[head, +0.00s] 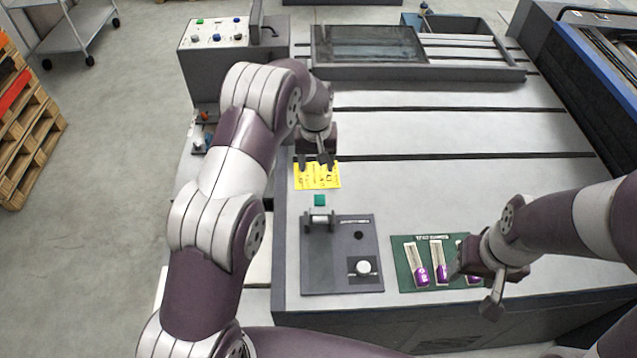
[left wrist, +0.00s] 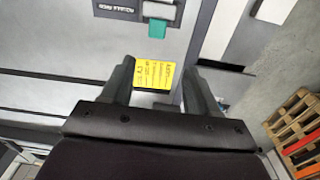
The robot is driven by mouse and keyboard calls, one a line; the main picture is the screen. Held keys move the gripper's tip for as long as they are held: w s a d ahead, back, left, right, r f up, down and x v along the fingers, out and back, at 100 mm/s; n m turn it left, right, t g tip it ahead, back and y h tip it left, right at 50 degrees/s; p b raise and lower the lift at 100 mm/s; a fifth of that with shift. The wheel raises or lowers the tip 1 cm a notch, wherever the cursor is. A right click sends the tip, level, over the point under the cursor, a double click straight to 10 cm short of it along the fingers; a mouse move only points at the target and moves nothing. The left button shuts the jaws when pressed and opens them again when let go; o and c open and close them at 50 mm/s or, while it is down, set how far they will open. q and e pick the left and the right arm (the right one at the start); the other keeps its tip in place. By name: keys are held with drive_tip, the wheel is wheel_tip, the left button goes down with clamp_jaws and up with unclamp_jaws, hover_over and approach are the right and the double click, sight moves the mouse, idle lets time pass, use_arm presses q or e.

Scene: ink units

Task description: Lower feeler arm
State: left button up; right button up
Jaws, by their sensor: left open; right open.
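The likely feeler arm is a short grey bracket with a green tab (head: 320,200) at the top left of a dark grey plate (head: 330,270). The green tab also shows in the left wrist view (left wrist: 157,29), at the top. My left gripper (head: 317,162) is open and empty, above the yellow label (head: 318,182) just behind the tab. In the left wrist view the label (left wrist: 155,76) shows between the two open fingers. My right gripper (head: 475,285) is open at the right, over a green mat; it seems to hold nothing.
The plate also carries a white round knob (head: 363,267) and a dark round spot. The green mat (head: 404,275) holds several purple-and-white items, partly hidden by my right gripper. A control box (head: 215,60) with buttons stands at the back left. The slotted bed between is mostly clear.

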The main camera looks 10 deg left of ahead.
use_arm(q)
drive_tip(key=p, duration=0.3)
hover_over(320, 198)
wheel_tip(320, 198, down, 4)
drive_tip(key=f, duration=0.2)
drive_tip(key=f+p, duration=0.1)
drive_tip(key=f, duration=0.4)
drive_tip(key=shift+a+f+p, duration=0.25)
drive_tip(key=shift+a+p, duration=0.05)
drive_tip(key=shift+p, duration=0.1)
drive_tip(key=shift+d+f, duration=0.1)
drive_tip(key=shift+f, duration=0.2)
drive_tip(key=shift+d+f, duration=0.25)
drive_tip(key=shift+d, duration=0.05)
drive_tip(key=shift+a, duration=0.1)
drive_tip(key=shift+c, duration=0.3)
use_arm(e)
drive_tip(key=r, duration=0.1)
drive_tip(key=d+r, duration=0.1)
drive_tip(key=r, duration=0.2)
drive_tip(key=shift+w+d+r, duration=0.1)
drive_tip(key=shift+d+r, duration=0.15)
drive_tip(key=shift+r, duration=0.1)
use_arm(q)
drive_tip(key=shift+a, duration=0.1)
drive_tip(key=c, duration=1)
clamp_jaws()
use_arm(e)
drive_tip(key=shift+f, duration=0.1)
